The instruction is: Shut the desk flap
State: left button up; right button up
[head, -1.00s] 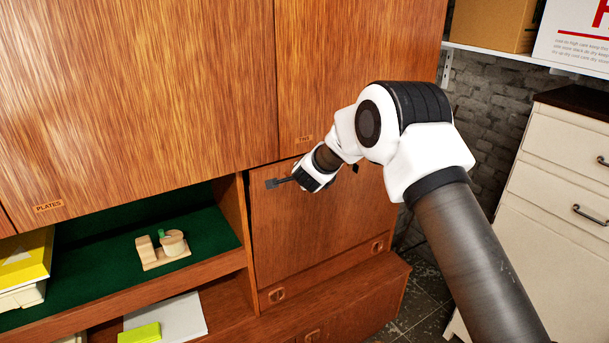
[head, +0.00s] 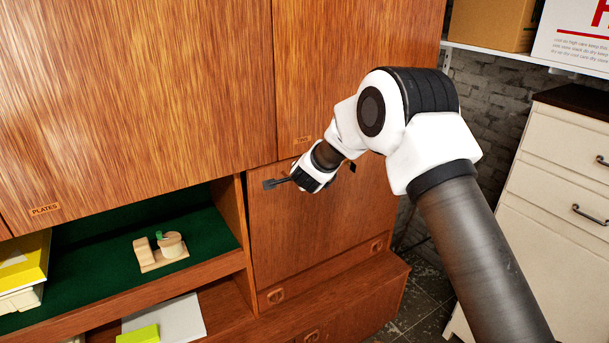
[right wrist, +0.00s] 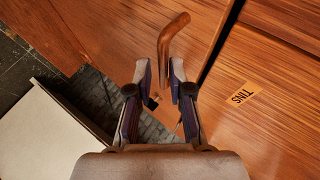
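The wooden flap panel (head: 300,235) is below the TINS door in the head view. It looks upright or nearly so, with a dark gap along its left edge; I cannot tell whether it is fully shut. My right gripper (head: 277,184) is in front of its upper part, pointing left. In the right wrist view, the fingers of this gripper (right wrist: 158,78) are apart. A curved brown handle (right wrist: 172,40) shows just beyond and between the fingertips; contact is unclear. The panel (right wrist: 120,25) fills the upper left there. My left gripper is out of view.
The TINS door (head: 340,75) and PLATES door (head: 130,100) are above. A green-lined shelf (head: 95,265) at left holds a small wooden item (head: 160,250). A white drawer cabinet (head: 550,220) stands at right, with dark floor between it and the wall unit.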

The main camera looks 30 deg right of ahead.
jog(key=v, duration=1)
